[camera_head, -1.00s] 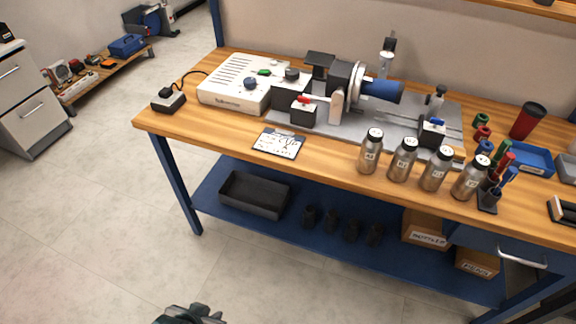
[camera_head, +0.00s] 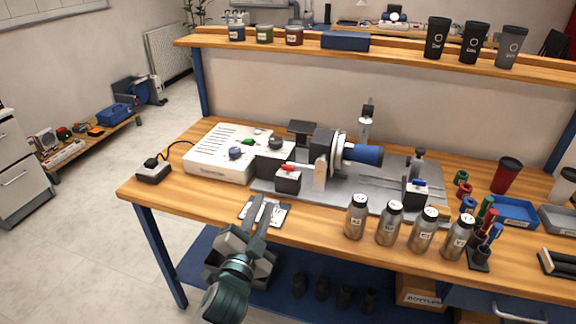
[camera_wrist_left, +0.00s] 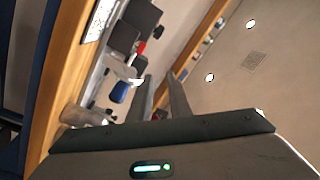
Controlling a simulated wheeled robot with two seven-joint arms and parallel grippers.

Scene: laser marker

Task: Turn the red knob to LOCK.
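The red knob (camera_head: 287,168) is a small red handle on top of a dark block with a white front, on the grey plate of the marking machine. Its lettering is too small to read. It also shows as a red spot in the left wrist view (camera_wrist_left: 141,47). My left gripper (camera_head: 263,200) is in front of the table edge and over the printed card, below and left of the knob and apart from it. Its two fingers are apart with nothing between them, as the left wrist view (camera_wrist_left: 159,76) also shows. My right gripper is not in view.
A blue-ended chuck (camera_head: 362,154) stands right of the knob, and a blue knob (camera_head: 420,183) sits on another block. Several steel bottles (camera_head: 356,217) line the front edge. A white control box (camera_head: 222,153) is to the left. A shelf (camera_head: 390,58) runs along the back.

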